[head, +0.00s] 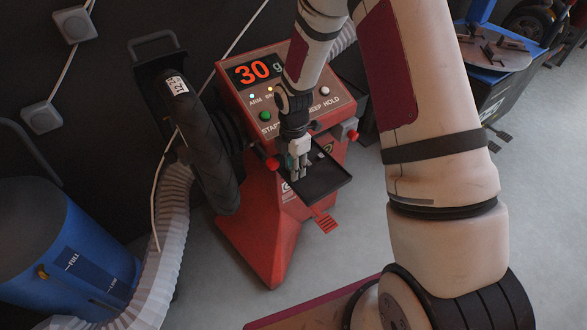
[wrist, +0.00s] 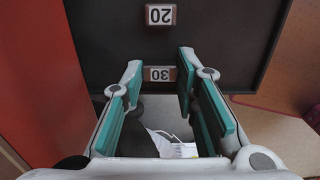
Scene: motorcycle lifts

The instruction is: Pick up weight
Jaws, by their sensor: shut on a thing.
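A small brown weight with a white "30" label (wrist: 161,73) sits between my gripper's fingertips (wrist: 159,75) in the wrist view. My gripper, with teal finger pads, is shut on this weight. A second weight labelled "20" (wrist: 160,15) lies beyond it on the black tray (wrist: 100,30), apart from the fingers. In the head view my gripper (head: 297,172) points down over the left part of the tray (head: 328,178), and the held weight is hard to make out there. I cannot tell whether the held weight still touches the tray.
The tray juts from a red balancing machine (head: 262,220) with a display (head: 254,72) reading "30 g". A dark tyre (head: 200,135) is mounted at its left. A blue drum (head: 45,235) and ribbed hose (head: 172,220) stand left.

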